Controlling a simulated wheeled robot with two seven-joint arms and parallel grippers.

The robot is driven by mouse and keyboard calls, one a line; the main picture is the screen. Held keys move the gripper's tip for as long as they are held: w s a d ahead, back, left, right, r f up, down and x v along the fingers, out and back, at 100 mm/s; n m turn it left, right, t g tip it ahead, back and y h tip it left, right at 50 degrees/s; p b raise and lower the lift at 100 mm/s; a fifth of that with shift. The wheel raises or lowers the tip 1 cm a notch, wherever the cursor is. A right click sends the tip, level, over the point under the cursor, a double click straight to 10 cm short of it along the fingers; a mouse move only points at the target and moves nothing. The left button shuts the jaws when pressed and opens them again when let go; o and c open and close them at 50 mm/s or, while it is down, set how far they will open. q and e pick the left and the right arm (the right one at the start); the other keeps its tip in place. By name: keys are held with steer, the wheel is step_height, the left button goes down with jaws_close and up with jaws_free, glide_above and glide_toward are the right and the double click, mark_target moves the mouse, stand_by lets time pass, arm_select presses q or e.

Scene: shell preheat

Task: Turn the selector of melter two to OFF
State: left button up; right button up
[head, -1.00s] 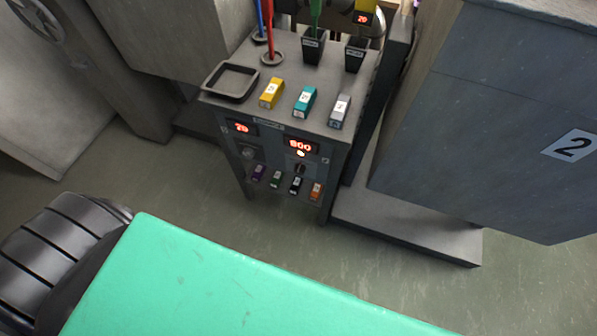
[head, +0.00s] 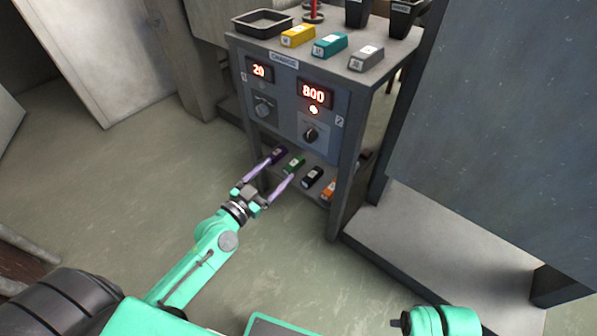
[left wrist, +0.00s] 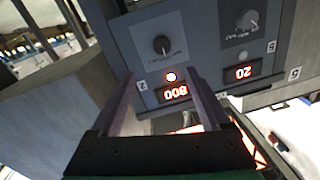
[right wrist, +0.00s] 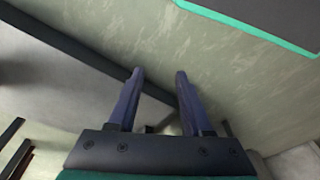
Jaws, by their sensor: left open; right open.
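The melter two selector (head: 311,134) is a dark round knob on the right of the grey panel, below a red display (head: 314,94) reading 800 and a lit lamp (head: 313,109). Its pointer setting is too small to read. In the left wrist view the panel is upside down, and the knob (left wrist: 162,45) lies beyond the fingertips. My left gripper (head: 286,163) is open and empty, in front of the panel, lower and to the left of the selector, apart from it. My right gripper (right wrist: 159,74) is open and empty over the floor.
The melter one knob (head: 264,107) sits left on the panel under a display (head: 259,70) reading 20. A tray (head: 262,23) stands on top. A large grey cabinet (head: 490,120) stands at right.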

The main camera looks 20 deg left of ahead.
mark_target(308, 138)
arm_select(q)
steer(key=p+x, duration=0.1)
steer(key=x, duration=1.3)
steer(key=shift+w+a, duration=0.15)
steer(key=shift+w, duration=0.35)
jaws_close()
arm_select(e)
steer(key=shift+w+a+f, duration=0.1)
steer(key=shift+f, duration=0.1)
